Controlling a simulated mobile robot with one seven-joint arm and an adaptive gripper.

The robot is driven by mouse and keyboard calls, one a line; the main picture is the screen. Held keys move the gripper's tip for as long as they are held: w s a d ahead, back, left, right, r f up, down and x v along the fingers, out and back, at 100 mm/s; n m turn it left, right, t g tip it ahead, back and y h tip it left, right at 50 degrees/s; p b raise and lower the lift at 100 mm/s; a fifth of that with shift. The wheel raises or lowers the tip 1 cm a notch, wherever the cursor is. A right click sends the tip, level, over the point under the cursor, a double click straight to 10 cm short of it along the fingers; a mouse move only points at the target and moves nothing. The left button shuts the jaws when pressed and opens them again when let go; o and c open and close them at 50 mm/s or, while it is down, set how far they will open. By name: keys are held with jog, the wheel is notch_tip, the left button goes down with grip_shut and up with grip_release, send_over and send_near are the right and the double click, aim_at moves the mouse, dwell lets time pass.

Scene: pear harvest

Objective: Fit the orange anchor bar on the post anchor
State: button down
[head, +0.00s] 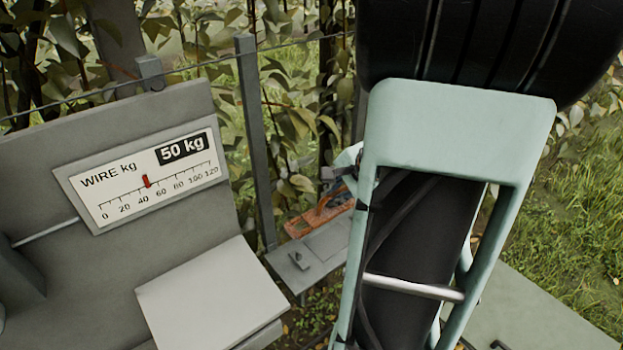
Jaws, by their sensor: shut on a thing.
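The orange anchor bar (320,213) shows in the head view just left of my arm, over or on a small grey shelf (325,243). I cannot tell whether it touches the shelf. My gripper (337,192) shows only as a small dark part at the bar, shut on it. My pale green and black arm hides the rest of the gripper and the right end of the bar. A grey post (255,140) stands behind and left of the bar. I cannot make out which part is the post anchor.
A grey panel (205,105) at the left carries a wire gauge (145,175) marked 50 kg, its red pointer between 40 and 60. A light grey box top (210,290) stands in front. A wire (205,65) runs along the leafy row. Grass lies right.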

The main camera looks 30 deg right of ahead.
aim_at(335, 213)
jog(key=shift+w, duration=0.1)
jog(key=shift+f+b, duration=0.4)
jog(key=shift+f, duration=0.05)
jog(key=shift+f+b, duration=2.05)
jog(key=shift+f, duration=0.75)
jog(key=shift+b, duration=0.4)
jog(key=shift+f, duration=0.1)
jog(key=shift+f+b, duration=0.35)
jog(key=shift+b, duration=0.15)
jog(key=shift+f+b, duration=1.85)
jog(key=shift+b, duration=0.35)
dwell(1.0)
jog(key=c, duration=1.9)
grip_release()
jog(key=shift+c, duration=0.2)
